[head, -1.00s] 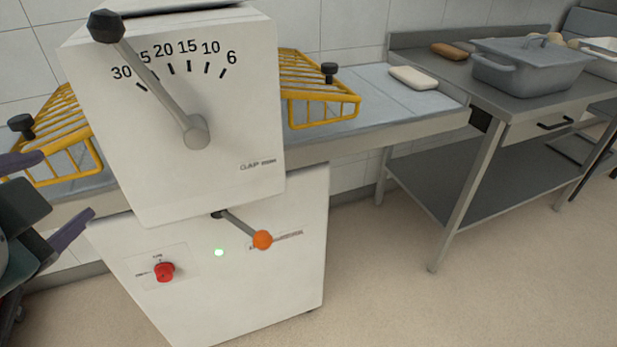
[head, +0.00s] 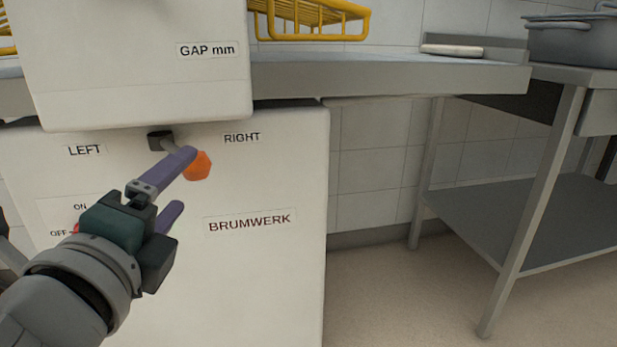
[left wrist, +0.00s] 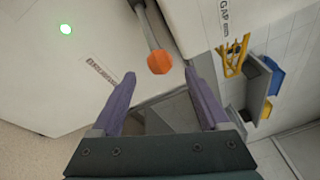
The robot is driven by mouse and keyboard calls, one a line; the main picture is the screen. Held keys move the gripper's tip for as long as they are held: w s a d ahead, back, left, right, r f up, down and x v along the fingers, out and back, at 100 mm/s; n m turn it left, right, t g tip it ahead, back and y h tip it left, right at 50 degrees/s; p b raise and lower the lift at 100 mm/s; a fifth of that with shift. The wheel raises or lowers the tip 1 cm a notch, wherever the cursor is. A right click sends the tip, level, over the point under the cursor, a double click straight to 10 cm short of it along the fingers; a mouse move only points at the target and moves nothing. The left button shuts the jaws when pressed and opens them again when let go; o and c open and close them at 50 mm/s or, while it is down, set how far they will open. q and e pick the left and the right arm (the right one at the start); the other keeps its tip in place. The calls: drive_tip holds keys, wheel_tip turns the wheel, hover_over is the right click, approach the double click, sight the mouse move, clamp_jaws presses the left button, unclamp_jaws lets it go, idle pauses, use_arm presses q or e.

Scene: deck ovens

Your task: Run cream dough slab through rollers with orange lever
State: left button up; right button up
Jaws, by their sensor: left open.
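The orange lever knob (head: 198,165) sits on a grey rod below the white sheeter's upper housing, between the LEFT and RIGHT labels, nearer RIGHT. My left gripper (head: 184,180) is open at the lever, one purple finger partly covering the knob. In the left wrist view the knob (left wrist: 159,62) appears between and just beyond the open fingertips (left wrist: 160,76); I cannot tell whether they touch it. The cream dough slab (head: 452,50) lies flat on the right end of the conveyor bed (head: 400,76), apart from the gripper. The rollers are hidden. My right gripper is out of view.
A yellow wire guard (head: 315,20) stands over the bed right of the housing. The red on/off switch (head: 76,229) is mostly hidden behind my left gripper. A steel table (head: 590,78) with a grey lidded pot (head: 572,40) stands at right. Floor before the table is clear.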

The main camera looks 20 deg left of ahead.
sight(203, 156)
use_arm(q)
drive_tip(key=shift+w+a+r, duration=0.1)
drive_tip(key=shift+w, duration=0.3)
drive_tip(key=x, duration=0.9)
drive_tip(key=shift+a, duration=0.15)
drive_tip(key=shift+s, duration=0.1)
drive_tip(key=shift+c, duration=0.2)
clamp_jaws()
idle(0.5)
